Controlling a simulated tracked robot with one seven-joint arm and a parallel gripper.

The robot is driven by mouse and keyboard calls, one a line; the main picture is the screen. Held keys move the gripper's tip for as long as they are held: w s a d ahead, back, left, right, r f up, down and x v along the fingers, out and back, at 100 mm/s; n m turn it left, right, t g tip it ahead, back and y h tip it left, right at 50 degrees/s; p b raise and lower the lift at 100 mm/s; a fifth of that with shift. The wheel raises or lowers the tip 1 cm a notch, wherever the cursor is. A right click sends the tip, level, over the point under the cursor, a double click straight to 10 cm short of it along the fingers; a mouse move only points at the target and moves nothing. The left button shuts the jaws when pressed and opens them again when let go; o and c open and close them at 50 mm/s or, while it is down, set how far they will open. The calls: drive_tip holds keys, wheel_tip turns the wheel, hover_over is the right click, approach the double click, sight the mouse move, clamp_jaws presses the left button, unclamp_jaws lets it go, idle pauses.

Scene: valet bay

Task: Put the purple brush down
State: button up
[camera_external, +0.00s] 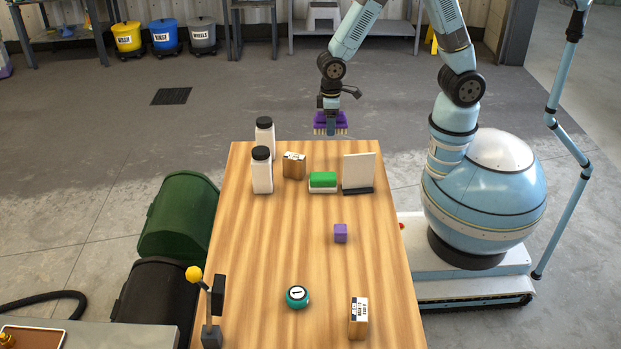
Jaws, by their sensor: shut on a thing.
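The purple brush (321,120) has a purple body with pale bristles pointing down. My gripper (331,123) is shut on it and holds it at the far end of the wooden table (270,250). The brush shows just above the table's far edge in the picture. I cannot tell whether it is over the tabletop or beyond it, and no contact with the table shows. The arm hangs down from above, and the gripper partly hides the brush's middle.
A purple cube (340,233), a teal round item (297,297) and another box (358,318) are nearer. The table's middle left is clear.

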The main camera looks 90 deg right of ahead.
drive_tip(key=r, duration=0.7)
drive_tip(key=shift+a+r, duration=0.1)
drive_tip(key=shift+a, duration=0.2)
drive_tip(key=s+a+n, duration=0.1)
drive_tip(key=a+n, duration=0.3)
drive_tip(key=a, duration=1.4)
drive_tip(key=s+a+n, duration=0.3)
drive_tip(key=s+a, duration=0.5)
drive_tip(key=a, duration=0.4)
drive_tip(key=s+a+n, duration=0.2)
drive_tip(key=s+a, duration=0.5)
drive_tip(key=a, duration=0.5)
hover_over(366, 276)
drive_tip(key=d, duration=0.1)
drive_tip(key=f, duration=0.9)
drive_tip(key=s+f, duration=0.1)
drive_tip(key=f, duration=0.3)
drive_tip(key=shift+f, duration=0.35)
drive_tip(key=shift+w+a+f, duration=0.4)
drive_tip(key=shift+w+f, duration=0.1)
drive_tip(key=shift+f, duration=1.8)
